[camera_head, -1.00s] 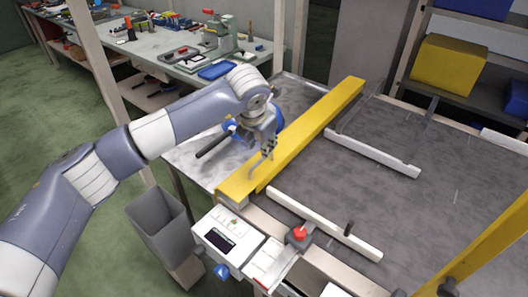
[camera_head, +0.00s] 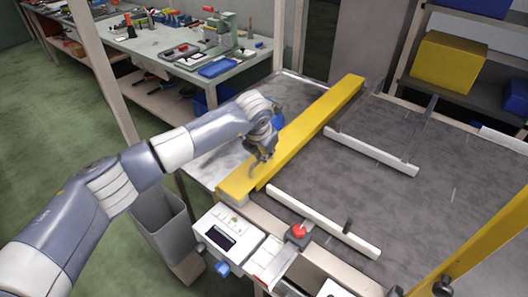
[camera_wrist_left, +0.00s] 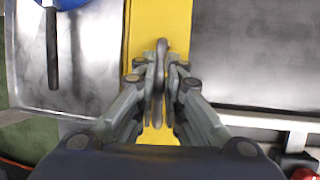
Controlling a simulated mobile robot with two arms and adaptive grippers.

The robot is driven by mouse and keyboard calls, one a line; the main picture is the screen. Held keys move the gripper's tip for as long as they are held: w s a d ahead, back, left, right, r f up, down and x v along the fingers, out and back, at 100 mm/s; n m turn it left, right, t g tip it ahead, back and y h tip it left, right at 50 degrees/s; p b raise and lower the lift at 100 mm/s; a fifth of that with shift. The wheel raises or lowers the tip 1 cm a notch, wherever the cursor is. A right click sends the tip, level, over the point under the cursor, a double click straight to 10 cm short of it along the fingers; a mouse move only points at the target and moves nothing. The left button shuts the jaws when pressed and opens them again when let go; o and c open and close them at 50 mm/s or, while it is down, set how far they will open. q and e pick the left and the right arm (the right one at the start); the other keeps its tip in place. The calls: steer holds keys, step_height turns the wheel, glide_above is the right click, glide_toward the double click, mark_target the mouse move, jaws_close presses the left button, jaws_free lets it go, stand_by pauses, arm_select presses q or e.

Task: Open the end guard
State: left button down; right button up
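The end guard is a long yellow bar (camera_head: 315,122) lying across the end of the grey conveyor bed. It also shows in the left wrist view (camera_wrist_left: 160,18). A grey handle (camera_wrist_left: 160,62) stands on the guard near its front end. My left gripper (camera_head: 262,158) is over this front end. In the left wrist view my left gripper (camera_wrist_left: 160,88) has its two fingers closed in on both sides of the handle, with no clear gap seen. My right gripper is not in view.
A blue pan (camera_wrist_left: 65,3) with a black handle lies on the metal table left of the guard. White rails (camera_head: 325,222) lie on the conveyor bed (camera_head: 420,200). A control box (camera_head: 228,232) and a red button (camera_head: 299,231) are in front. A grey bin (camera_head: 160,220) stands left.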

arm_select(q)
steer(key=shift+w+a+r+b, duration=0.2)
steer(key=shift+b, duration=0.1)
steer(key=shift+w+a+r+n+g+h+b, duration=0.15)
steer(key=shift+w+a+r+g+h+b, duration=0.15)
steer(key=shift+g+h+b, duration=0.15)
steer(key=shift+w+a+r+n+g+h+b, duration=0.15)
steer(key=shift+a+g+h+b, duration=0.2)
steer(key=shift+h, duration=0.2)
steer(key=shift+w+a+r+n+g+h+b, duration=0.2)
steer(key=shift+w+a+r+g+h+b, duration=0.2)
steer(key=shift+a+g+h+b, duration=0.3)
steer(key=shift+w+a+r+n+g+h+b, duration=0.25)
steer(key=shift+w+a+g+h+b, duration=0.2)
steer(key=shift+h, duration=0.45)
steer(key=shift+r, duration=0.1)
